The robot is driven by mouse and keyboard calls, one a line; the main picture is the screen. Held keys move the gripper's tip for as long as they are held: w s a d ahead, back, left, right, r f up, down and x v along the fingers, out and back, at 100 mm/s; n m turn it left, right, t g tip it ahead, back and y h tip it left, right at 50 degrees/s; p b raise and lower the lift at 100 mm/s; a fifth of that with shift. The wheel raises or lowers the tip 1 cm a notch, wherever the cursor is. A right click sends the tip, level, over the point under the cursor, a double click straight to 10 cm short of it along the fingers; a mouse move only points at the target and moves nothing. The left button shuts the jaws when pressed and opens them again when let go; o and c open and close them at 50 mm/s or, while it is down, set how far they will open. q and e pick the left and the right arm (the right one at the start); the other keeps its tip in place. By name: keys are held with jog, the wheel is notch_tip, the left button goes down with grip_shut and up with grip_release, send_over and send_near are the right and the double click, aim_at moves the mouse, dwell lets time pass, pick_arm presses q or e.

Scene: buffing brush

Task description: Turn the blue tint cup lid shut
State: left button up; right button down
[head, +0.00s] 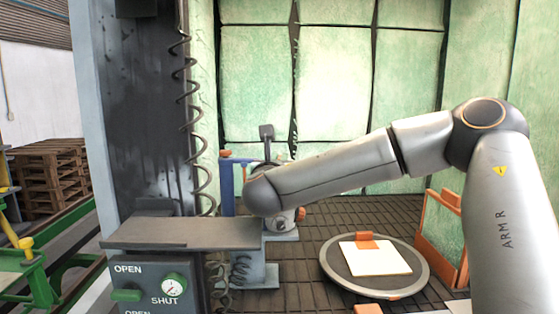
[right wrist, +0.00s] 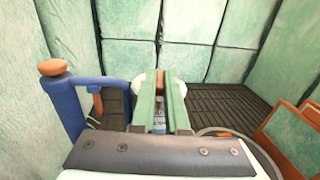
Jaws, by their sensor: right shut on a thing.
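My right gripper (right wrist: 160,82) shows in the right wrist view as two long green fingers, close together. A small part (right wrist: 159,125), greyish with a reddish upper end, shows in the narrow gap between them. Too little of it shows to tell whether it is the blue tint cup lid. A blue frame (right wrist: 66,108) with an orange knob stands just left of the fingers, and it also shows in the head view (head: 227,188). In the head view my right forearm covers most of the gripper and the spot where it works. No cup or lid can be made out clearly. My left gripper is out of view.
A round turntable (head: 345,279) with a white panel stands right of centre. An orange rack (head: 447,243) is at the right. A grey ledge (head: 180,232) above an OPEN/SHUT control box (head: 155,284) is front left. Green padded walls close the back.

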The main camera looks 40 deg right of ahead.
jog(key=c, duration=0.9)
grip_release()
jog(key=shift+s+a, duration=0.1)
jog(key=shift+s+a, duration=0.2)
jog(key=shift+a, duration=0.05)
pick_arm(q)
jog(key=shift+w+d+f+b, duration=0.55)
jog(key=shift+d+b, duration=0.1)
jog(key=shift+b, duration=0.55)
pick_arm(e)
jog(key=v, duration=1.1)
jog(key=shift+s+a, duration=0.15)
jog(key=shift+s, duration=0.15)
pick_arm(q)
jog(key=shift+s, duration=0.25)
